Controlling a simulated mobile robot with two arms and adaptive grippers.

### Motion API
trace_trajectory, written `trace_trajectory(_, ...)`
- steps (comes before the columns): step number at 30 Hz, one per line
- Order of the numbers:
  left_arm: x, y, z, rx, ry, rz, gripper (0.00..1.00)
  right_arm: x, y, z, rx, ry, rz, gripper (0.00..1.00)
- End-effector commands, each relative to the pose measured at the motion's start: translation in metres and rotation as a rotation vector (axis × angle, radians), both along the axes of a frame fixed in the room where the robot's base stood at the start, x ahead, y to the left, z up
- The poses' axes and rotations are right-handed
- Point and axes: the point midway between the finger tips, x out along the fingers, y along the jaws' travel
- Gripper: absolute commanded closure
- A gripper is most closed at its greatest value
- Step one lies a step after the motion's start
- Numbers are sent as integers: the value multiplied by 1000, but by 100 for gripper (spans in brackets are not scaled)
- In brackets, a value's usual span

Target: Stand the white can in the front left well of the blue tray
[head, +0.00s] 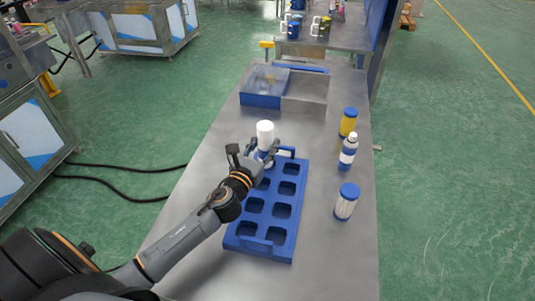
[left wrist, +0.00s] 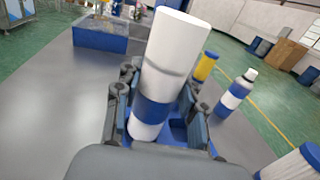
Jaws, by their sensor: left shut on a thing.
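The blue tray (head: 232,241) lies on the metal table, with two columns of wells. Its front wells and right column look empty. My left gripper (head: 262,151) is over the back left end of the tray and is shut on the white can (head: 265,131). In the left wrist view, the white can (left wrist: 172,50) stands up between the fingers of my left gripper (left wrist: 155,108), slightly tilted in the picture, with a blue band low on it. Whether the can's bottom is in a well is hidden by the gripper. My right gripper is not in view.
Right of the tray stand a blue-lidded white container (head: 346,204), a blue and white bottle (head: 348,153) and a yellow container (head: 348,124). A blue bin (head: 262,100) sits at the back. The table between tray and containers is clear.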

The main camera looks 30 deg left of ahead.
Motion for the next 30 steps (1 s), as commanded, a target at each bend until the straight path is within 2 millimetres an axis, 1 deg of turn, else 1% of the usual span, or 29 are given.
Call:
trace_trajectory(1,5,0,-6,-2,-2,1,97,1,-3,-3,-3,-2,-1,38)
trace_trajectory(5,11,1,-12,0,-3,1,97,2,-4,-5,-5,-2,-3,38)
trace_trajectory(7,16,1,-20,-3,-1,2,97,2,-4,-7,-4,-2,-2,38)
trace_trajectory(9,15,0,-33,-6,2,3,97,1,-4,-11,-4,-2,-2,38)
trace_trajectory(12,14,1,-44,-3,0,2,97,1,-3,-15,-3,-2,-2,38)
trace_trajectory(15,14,1,-48,1,-1,0,97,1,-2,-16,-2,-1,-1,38)
trace_trajectory(21,14,1,-47,2,-1,-1,97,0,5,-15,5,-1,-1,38)
trace_trajectory(25,14,1,-51,1,-1,-1,97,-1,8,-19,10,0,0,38)
trace_trajectory(26,14,1,-51,1,0,-1,58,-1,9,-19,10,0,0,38)
trace_trajectory(27,14,1,-50,1,0,-1,50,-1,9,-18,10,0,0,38)
trace_trajectory(29,14,1,-50,1,0,0,38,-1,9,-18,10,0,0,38)
trace_trajectory(30,14,1,-50,1,0,0,37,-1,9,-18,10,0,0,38)
